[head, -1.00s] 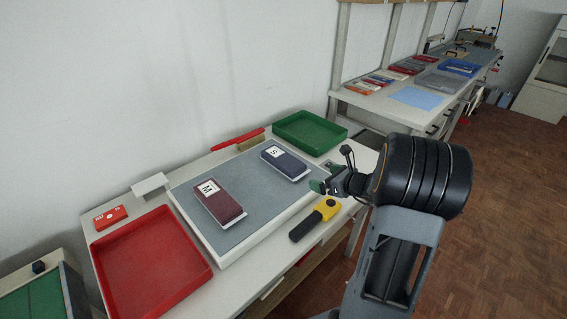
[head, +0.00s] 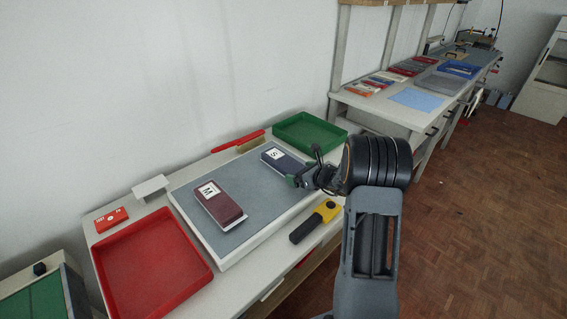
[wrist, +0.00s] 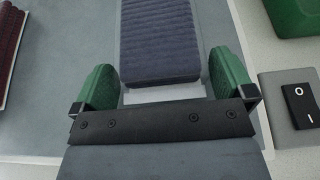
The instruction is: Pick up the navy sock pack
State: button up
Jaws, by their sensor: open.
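The navy sock pack (head: 281,160) lies on the grey mat, with a white label marked S at its far end. In the head view my gripper (head: 304,179) is over its near right end and hides part of it. In the wrist view the ribbed navy pack (wrist: 159,42) extends ahead, in line with the gap between the green fingers of my gripper (wrist: 163,85). The fingers are open and stand apart on either side of the pack's near end. A strip of white backing shows between them. I cannot tell their exact height above the mat.
A maroon pack marked M (head: 219,204) lies to the left on the grey mat (head: 240,183). A green tray (head: 309,132) stands behind right, a red tray (head: 150,268) at left. A yellow and black tool (head: 315,221) lies at the front edge. A black switch (wrist: 300,103) is at right.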

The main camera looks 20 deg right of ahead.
jog(key=shift+w+a+f, duration=0.1)
jog(key=shift+w+f, duration=0.05)
jog(key=shift+w, duration=0.1)
jog(key=c, duration=0.7)
